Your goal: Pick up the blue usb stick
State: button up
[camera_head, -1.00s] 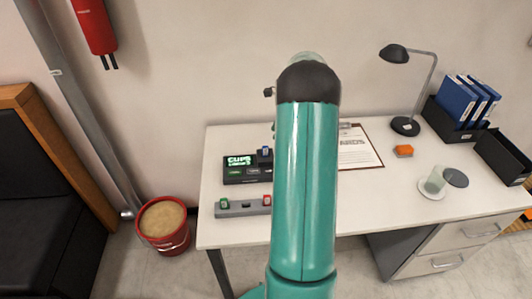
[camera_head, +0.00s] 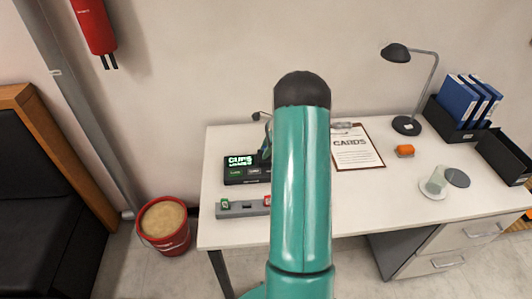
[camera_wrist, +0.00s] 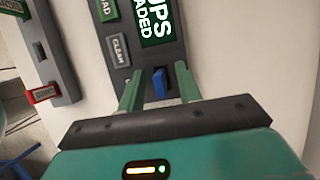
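The blue usb stick (camera_wrist: 159,82) stands at the edge of the dark device (camera_wrist: 169,58) with the lit green screen. In the wrist view my gripper (camera_wrist: 159,70) is open, with one green finger on each side of the stick. I cannot tell whether either finger touches it. In the head view my arm hides the stick, and the device (camera_head: 233,180) shows to the left of the arm.
A clipboard (camera_head: 372,160), orange object (camera_head: 405,150), glass cup (camera_head: 436,182) and lamp (camera_head: 396,54) stand to the right.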

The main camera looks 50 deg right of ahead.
grip_shut()
jog(key=shift+r, duration=0.15)
jog(key=shift+r, duration=0.6)
jog(key=s+a+r, duration=0.8)
jog(key=a+r, duration=0.3)
jog(key=shift+s+r, duration=0.25)
jog(key=shift+s, duration=0.15)
jog(key=shift+s+a, duration=0.15)
jog(key=shift+a, duration=0.9)
jog(key=shift+s+a, duration=0.15)
jog(key=shift+a, duration=0.9)
